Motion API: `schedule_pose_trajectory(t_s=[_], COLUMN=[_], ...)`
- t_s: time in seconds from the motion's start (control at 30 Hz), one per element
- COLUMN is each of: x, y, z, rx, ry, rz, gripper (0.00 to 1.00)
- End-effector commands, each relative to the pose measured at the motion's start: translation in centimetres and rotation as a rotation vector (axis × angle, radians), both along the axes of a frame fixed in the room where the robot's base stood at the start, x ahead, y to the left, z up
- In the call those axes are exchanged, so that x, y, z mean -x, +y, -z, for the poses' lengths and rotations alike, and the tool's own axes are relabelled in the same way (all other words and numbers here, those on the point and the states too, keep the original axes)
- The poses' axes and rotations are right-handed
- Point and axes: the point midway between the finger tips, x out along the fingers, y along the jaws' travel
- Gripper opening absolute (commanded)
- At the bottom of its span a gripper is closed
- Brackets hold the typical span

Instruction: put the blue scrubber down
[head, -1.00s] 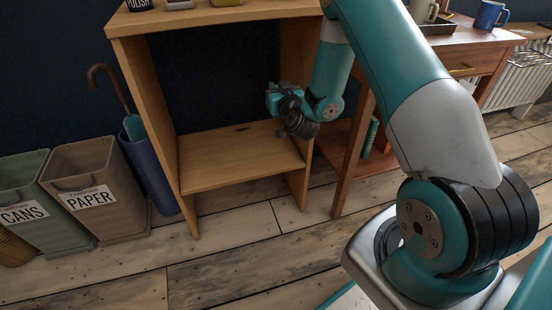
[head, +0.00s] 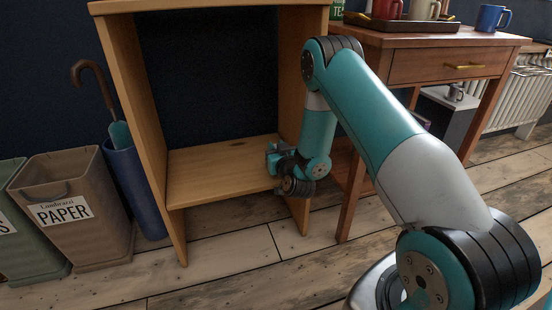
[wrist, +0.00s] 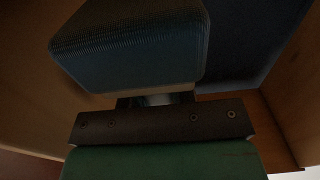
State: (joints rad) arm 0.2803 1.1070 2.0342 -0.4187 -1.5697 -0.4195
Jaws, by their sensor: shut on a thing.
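The blue scrubber (wrist: 130,45) fills the upper part of the wrist view as a dark, ribbed blue block with a paler lower edge. My gripper (wrist: 155,97) is shut on it; the fingers are mostly hidden beneath it. In the head view my gripper (head: 272,160) is inside the open wooden shelf unit, near its right side and close to the lower board (head: 215,178). The scrubber cannot be told apart from my teal gripper there. I cannot tell whether it touches the board.
The lower board is bare to the left of my gripper. The unit's right side panel (head: 300,95) is close to my wrist. A wooden side table (head: 425,68) with a tray and mugs stands at right. A blue umbrella bin (head: 137,195) and paper bin (head: 75,215) stand at left.

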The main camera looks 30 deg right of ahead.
Motion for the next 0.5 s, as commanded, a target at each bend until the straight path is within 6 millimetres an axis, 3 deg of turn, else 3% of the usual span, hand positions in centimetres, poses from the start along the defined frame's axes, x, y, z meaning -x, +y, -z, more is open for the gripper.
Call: schedule_pose_trajectory(t_s=[0.07,0.43,0.47,0.5], x=[-0.03,-0.03,-0.03,-0.02], y=[0.02,0.01,0.01,0.01], z=[1.36,1.56,1.50,1.46], rx=[0.000,-0.001,-0.001,-0.001], ry=[-0.002,-0.001,-0.001,-0.001], rz=[0.000,0.000,0.000,0.000], gripper=[0.00,0.00,0.28,0.37])
